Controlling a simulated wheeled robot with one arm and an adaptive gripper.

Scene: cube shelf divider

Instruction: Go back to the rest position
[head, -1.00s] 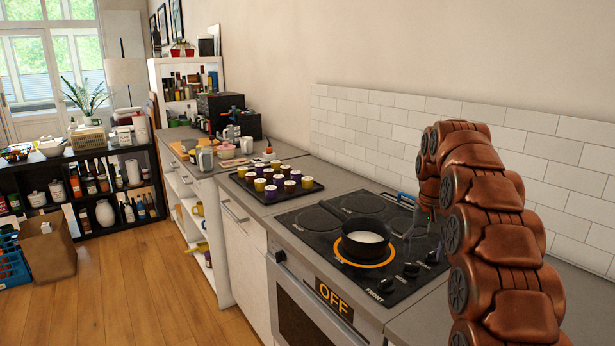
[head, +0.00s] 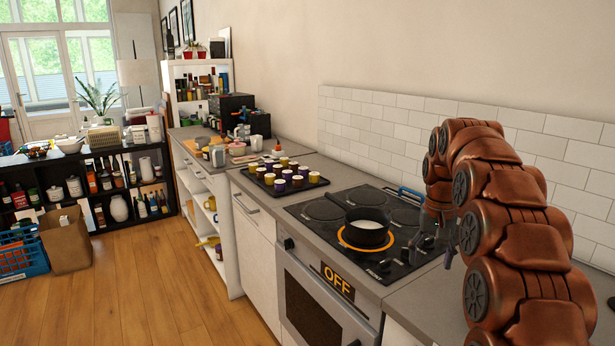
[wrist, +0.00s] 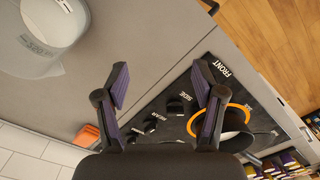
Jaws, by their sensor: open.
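My gripper (head: 436,245) is at the end of my copper-coloured arm, over the front right of the stove. In the wrist view its two dark and purple fingers (wrist: 161,84) are spread apart with nothing between them. A small black pot (head: 366,236) with white contents stands on the front burner, inside a glowing orange ring. The pot also shows in the wrist view (wrist: 236,122), beyond the right finger, apart from it. The black stove top (head: 322,210) has knobs along its right side and an "OFF" label on the oven front.
A dark tray (head: 262,185) of yellow and purple cups sits on the counter left of the stove. The tiled wall (head: 400,125) is behind the stove.

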